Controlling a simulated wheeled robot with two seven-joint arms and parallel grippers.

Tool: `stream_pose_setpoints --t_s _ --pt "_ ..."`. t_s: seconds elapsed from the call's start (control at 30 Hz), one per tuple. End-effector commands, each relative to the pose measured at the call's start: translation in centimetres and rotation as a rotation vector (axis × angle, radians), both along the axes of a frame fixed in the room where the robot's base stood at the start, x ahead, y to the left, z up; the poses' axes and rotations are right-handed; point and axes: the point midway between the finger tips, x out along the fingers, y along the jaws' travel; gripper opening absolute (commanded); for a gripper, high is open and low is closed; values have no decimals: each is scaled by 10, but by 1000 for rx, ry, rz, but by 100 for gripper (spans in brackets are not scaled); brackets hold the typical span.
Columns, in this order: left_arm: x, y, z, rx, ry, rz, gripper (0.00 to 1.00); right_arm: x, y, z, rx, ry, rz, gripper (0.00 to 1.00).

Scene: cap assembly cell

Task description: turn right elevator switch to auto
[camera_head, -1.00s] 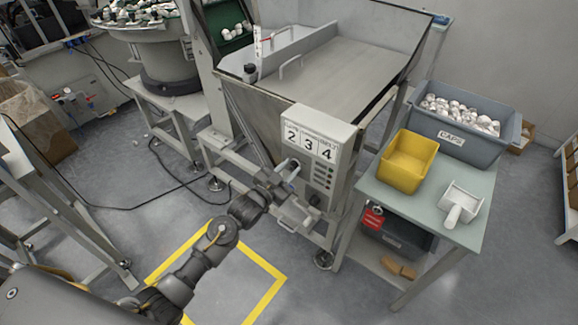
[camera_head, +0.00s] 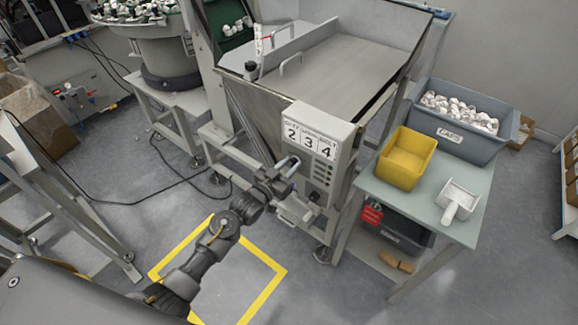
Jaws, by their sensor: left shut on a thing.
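The elevator control box (camera_head: 319,148) is a light grey panel with the large digits 2, 3, 4 and a column of small dark buttons on its right side. It is mounted at the front of the grey hopper. My left gripper (camera_head: 291,169) is at the lower left part of the panel face, shut on a small part there that looks like the switch (camera_head: 294,160). The jaws and the wrist hide most of that part, and its setting cannot be read. My right gripper is not in view.
The hopper (camera_head: 345,68) rises behind the box. To the right, a green-topped table (camera_head: 420,208) holds a yellow bin (camera_head: 405,158), a white scoop (camera_head: 458,201) and a grey caps crate (camera_head: 462,145). A yellow floor outline (camera_head: 262,300) lies below my arm.

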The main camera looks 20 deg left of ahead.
Motion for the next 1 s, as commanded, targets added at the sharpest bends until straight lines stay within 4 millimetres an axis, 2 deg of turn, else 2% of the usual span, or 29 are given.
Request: stream_pose_setpoints --t_s 0.1,0.13,0.27,0.53,0.67,1.0 --pt "-1 -1 -2 1 4 -2 4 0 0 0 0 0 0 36" --pt "-1 -1 -2 1 4 -2 31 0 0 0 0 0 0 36" --pt "-1 -1 -1 1 3 -1 48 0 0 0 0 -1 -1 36" --pt "-1 0 -1 1 1 -1 48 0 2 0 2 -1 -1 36" --pt "-10 4 -2 2 2 0 48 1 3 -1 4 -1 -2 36" --pt "-70 27 -3 3 2 -1 48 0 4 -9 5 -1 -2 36"
